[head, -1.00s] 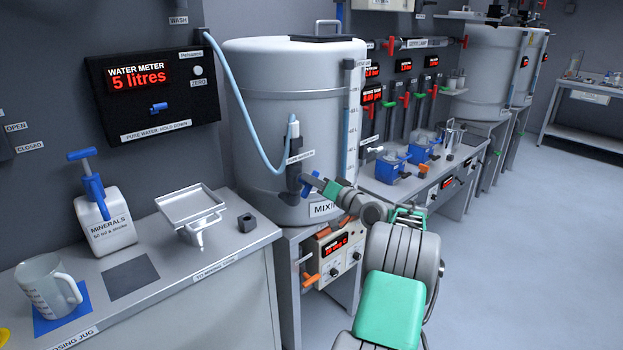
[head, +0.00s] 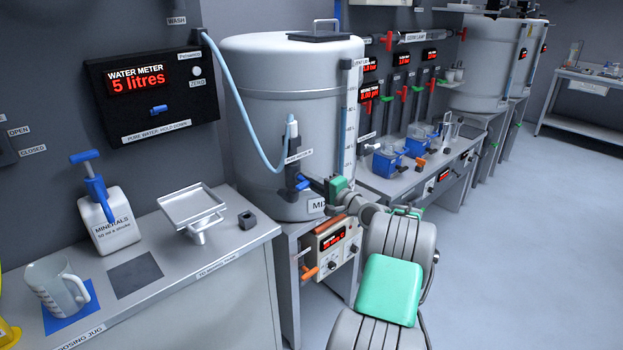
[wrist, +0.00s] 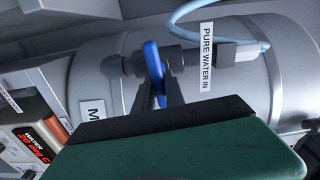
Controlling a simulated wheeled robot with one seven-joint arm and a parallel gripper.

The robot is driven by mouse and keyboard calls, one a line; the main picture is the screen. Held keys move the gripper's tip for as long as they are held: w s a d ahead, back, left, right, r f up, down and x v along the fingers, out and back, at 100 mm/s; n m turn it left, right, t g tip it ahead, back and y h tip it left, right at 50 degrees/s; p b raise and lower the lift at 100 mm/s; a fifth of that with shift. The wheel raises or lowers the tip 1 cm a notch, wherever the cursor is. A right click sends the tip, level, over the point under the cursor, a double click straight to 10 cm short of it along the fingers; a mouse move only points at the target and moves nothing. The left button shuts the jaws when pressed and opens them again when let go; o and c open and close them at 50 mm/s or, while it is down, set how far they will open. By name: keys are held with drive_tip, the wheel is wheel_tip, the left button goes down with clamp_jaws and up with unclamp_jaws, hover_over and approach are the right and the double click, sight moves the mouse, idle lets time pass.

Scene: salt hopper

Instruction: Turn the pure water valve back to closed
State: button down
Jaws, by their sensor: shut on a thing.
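The pure water valve has a blue handle (head: 302,185) on a dark fitting at the lower front of the grey mixing tank (head: 265,130). In the wrist view the blue handle (wrist: 153,66) lies across the dark valve body, beside the PURE WATER IN label (wrist: 206,57). My gripper (head: 311,182) reaches the handle from the right. In the wrist view my gripper (wrist: 163,85) is shut on the handle, with its dark fingers on either side. My arm hides part of the MIXING label.
A water meter (head: 150,85) reading 5 litres hangs on the left wall. The bench (head: 230,250) holds a jug (head: 55,285), a minerals bottle (head: 110,220) and a metal tray (head: 190,207). A control box (head: 333,246) sits below the tank. The floor at right is clear.

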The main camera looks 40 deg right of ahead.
drive_tip(key=shift+m, duration=0.4)
drive_tip(key=c, duration=1.4)
unclamp_jaws()
drive_tip(key=shift+s, duration=0.1)
drive_tip(key=s+b, duration=0.1)
drive_tip(key=s, duration=0.6)
drive_tip(key=shift+s+d, duration=0.15)
drive_tip(key=shift+s, duration=0.2)
